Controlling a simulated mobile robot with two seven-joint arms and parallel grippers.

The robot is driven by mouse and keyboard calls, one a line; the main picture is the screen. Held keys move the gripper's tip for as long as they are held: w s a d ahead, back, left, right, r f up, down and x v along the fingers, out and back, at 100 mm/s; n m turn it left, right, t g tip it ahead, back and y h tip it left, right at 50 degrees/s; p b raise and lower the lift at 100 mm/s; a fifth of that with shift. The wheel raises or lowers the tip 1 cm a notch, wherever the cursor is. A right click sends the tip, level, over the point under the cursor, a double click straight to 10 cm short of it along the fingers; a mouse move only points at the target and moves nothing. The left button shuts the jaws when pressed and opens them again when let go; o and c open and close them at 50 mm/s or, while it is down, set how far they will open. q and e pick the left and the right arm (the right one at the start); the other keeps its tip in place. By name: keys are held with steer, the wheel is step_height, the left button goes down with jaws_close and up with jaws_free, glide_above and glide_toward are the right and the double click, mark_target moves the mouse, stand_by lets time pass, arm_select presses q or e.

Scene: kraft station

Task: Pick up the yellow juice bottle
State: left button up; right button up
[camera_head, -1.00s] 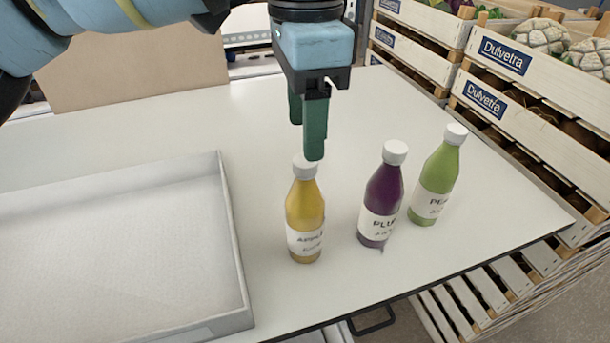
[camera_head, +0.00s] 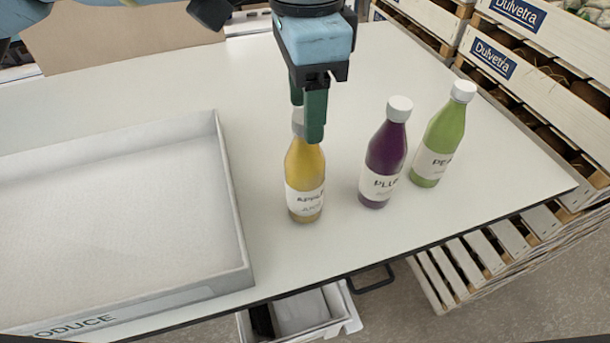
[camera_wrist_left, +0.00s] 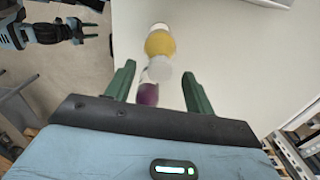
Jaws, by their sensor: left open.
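The yellow apple juice bottle (camera_head: 304,168) stands upright on the white table, with a white label and a white cap. My left gripper (camera_head: 310,118) is open and points down at the bottle's top; a green finger partly hides the cap in the head view. In the left wrist view the yellow bottle (camera_wrist_left: 160,43) and its pale cap (camera_wrist_left: 160,67) show in the gap between the spread fingers (camera_wrist_left: 159,80). I cannot tell whether the fingers touch it. My right gripper (camera_wrist_left: 82,30) shows small at the upper left of the wrist view, apparently open and empty.
A purple plum bottle (camera_head: 385,158) and a green bottle (camera_head: 440,138) stand to the right. A white tray (camera_head: 236,205) lies on the left of the table (camera_head: 330,248). Slatted crates (camera_head: 530,90) stand along the right. The front of the table is clear.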

mark_target(304, 163)
arm_select(q)
steer(key=shift+f, duration=1.55)
jaws_close()
